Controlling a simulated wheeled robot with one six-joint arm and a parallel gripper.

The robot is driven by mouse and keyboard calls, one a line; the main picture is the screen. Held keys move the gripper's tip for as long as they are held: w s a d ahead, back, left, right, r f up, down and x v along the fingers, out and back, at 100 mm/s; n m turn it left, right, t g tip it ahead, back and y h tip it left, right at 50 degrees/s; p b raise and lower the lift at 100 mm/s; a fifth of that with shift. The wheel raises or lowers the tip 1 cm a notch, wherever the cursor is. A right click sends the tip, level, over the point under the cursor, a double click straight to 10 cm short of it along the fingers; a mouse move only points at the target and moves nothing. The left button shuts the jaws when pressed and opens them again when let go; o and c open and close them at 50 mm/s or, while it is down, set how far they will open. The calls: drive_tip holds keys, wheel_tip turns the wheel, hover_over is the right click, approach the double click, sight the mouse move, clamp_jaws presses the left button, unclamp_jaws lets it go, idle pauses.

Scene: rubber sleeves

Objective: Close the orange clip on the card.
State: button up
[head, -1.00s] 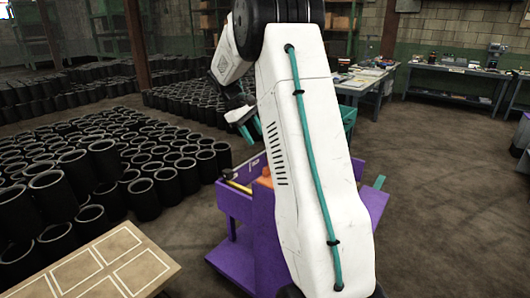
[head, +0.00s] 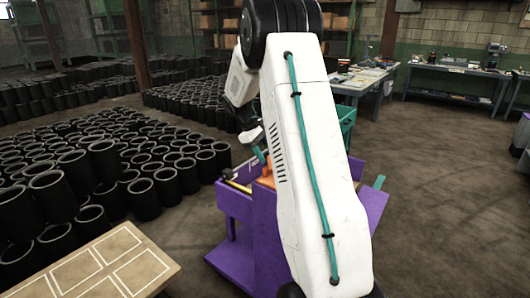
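An orange piece (head: 265,181), perhaps the clip, shows on the purple cart (head: 238,205), mostly hidden behind my white arm. I cannot tell whether it is open or closed. I cannot make out the card. My gripper (head: 260,155), with teal fingers, points down just above the orange piece. My arm hides part of it, so its opening does not show, nor whether it touches the orange piece.
Many black rubber sleeves (head: 145,198) stand on the floor at left. A board with white outlined rectangles (head: 100,268) is at front left. Workbenches (head: 455,70) line the back right.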

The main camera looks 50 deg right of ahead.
drive_tip(key=c, duration=0.8)
